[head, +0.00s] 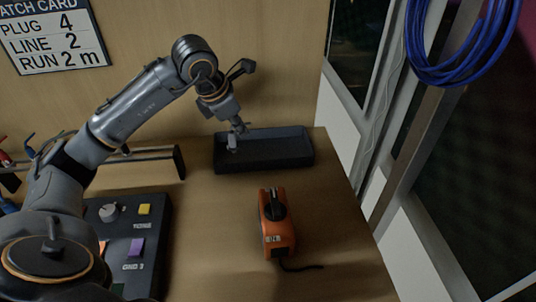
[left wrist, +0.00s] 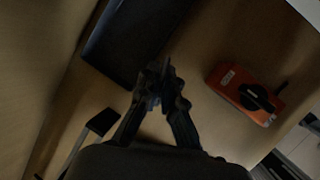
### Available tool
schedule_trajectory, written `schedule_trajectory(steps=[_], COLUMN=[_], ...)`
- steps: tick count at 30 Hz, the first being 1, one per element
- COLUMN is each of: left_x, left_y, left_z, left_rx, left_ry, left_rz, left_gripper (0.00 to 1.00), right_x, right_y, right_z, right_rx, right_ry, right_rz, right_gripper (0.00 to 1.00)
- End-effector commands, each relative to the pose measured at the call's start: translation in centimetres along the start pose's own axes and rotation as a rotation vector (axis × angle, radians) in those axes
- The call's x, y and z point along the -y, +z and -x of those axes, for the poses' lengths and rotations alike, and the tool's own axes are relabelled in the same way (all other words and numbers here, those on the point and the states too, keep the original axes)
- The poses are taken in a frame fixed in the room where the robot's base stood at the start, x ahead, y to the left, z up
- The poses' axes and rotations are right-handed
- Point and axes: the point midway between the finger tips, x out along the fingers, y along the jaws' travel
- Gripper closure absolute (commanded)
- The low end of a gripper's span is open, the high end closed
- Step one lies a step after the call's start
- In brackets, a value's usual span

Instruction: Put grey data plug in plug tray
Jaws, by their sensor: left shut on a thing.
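My left gripper (head: 239,128) reaches in from the left and points down at the left end of the dark plug tray (head: 290,162). It is shut on a small grey piece, which looks like the grey data plug (head: 233,143), held over or just inside the tray's left part. I cannot tell whether the plug touches the tray floor. In the left wrist view the gripper's fingertips (left wrist: 162,88) are close together beside the tray (left wrist: 118,45); the plug between them is dark and mostly hidden. My right gripper is not in view.
An orange device (head: 277,222) with a black knob and a short cord lies in front of the tray. A dark control panel (head: 150,243) with coloured buttons is at the left. A rail (head: 150,156) stands left of the tray. Blue cable (head: 465,45) hangs at upper right.

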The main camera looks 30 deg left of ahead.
Motion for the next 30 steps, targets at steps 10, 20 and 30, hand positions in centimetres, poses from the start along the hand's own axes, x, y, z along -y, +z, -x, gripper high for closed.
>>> schedule_trajectory(steps=[10, 20, 30], left_x=[-1.2, -2.0, -2.1], left_y=[3.7, 7.6, 8.4], left_z=[-3.4, -10.9, -14.4], left_rx=[-0.015, -0.018, -0.017], left_ry=[0.016, 0.018, 0.021], left_rz=[0.065, 0.065, 0.062], left_gripper=[1.0, 1.0, 1.0], right_x=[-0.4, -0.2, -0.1], right_y=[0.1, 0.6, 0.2], right_z=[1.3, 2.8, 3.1], right_rx=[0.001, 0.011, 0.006], right_ry=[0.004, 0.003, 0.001], right_rz=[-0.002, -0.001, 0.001], right_gripper=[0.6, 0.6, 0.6])
